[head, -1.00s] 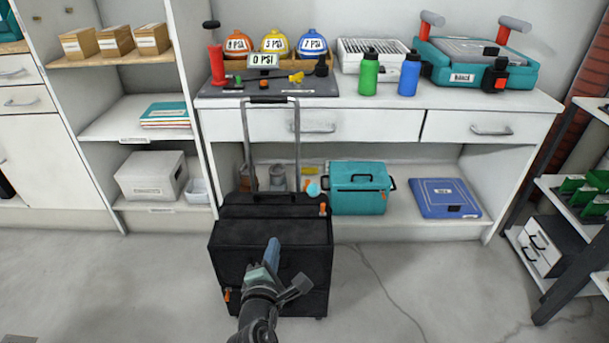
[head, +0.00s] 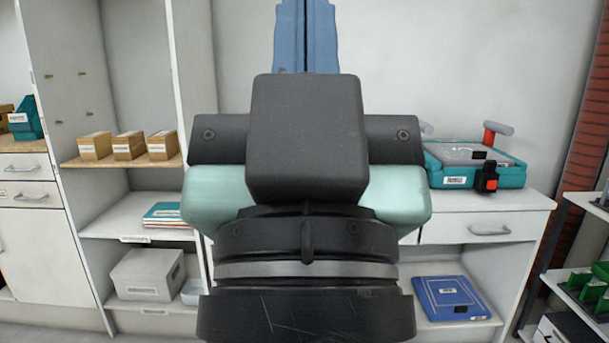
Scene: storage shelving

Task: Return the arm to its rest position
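My gripper (head: 305,36) fills the middle of the head view, close to the camera and seen from behind. It points upward, with its dark housing and pale green body below two blue fingers. The fingers lie side by side with only a thin seam between them, so it looks shut. I see nothing held, but the fingertips run out of the top of the picture. My wrist shows at the bottom centre. The gripper hides the middle of the workbench and most of what stands on and under it.
A white workbench (head: 478,207) stands behind, with a teal case (head: 470,165) on its right end and a blue box (head: 452,297) on its lower shelf. Shelving with cardboard boxes (head: 130,146) is at left. A dark rack (head: 585,285) with green bins is at right.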

